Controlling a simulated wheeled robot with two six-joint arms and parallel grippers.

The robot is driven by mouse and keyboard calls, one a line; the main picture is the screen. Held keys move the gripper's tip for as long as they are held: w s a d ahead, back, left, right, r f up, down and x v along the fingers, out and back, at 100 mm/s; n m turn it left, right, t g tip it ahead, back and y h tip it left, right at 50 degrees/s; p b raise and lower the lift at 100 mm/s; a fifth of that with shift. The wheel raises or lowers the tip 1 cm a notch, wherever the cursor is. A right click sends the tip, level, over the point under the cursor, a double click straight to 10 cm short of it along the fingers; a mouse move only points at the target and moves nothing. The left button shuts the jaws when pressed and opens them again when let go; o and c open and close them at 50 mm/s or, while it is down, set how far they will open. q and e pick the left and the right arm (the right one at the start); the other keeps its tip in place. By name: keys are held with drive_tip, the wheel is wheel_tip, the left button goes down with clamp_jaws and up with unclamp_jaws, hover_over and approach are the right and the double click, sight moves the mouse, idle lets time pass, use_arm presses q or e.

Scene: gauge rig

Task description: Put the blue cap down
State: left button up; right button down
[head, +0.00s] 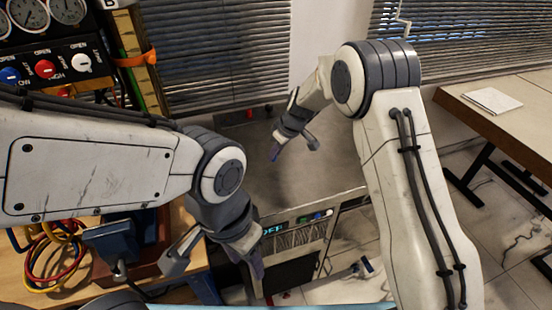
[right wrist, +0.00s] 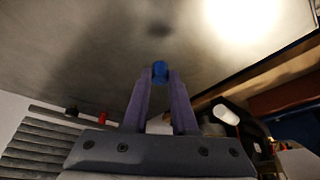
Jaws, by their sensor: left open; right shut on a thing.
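The blue cap (right wrist: 160,68) is between the tips of my right gripper's two purple fingers in the right wrist view. My right gripper (head: 292,150) is shut on it, over the grey top (head: 335,178) of a cabinet in the head view. The cap cannot be made out in the head view. Whether it touches the grey top is unclear. A dark shadow shows on the grey surface beyond the cap in the right wrist view. My left gripper (head: 215,262) is open and empty in front of the cabinet, at the lower middle of the head view.
The cabinet's front panel (head: 296,240) has a lit display and small knobs. A small red thing (head: 249,113) sits at the grey top's back edge. Gauges and a knob panel (head: 45,70) stand at upper left, coloured cables (head: 60,255) below. A wooden table (head: 510,120) is at right.

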wheel_tip(320, 180, down, 4)
drive_tip(key=shift+r+p, duration=0.2)
drive_tip(key=shift+p, duration=0.15)
drive_tip(key=shift+f, duration=0.15)
drive_tip(key=shift+f+b, duration=0.15)
drive_tip(key=shift+b, duration=0.15)
drive_tip(key=c, duration=0.7)
unclamp_jaws()
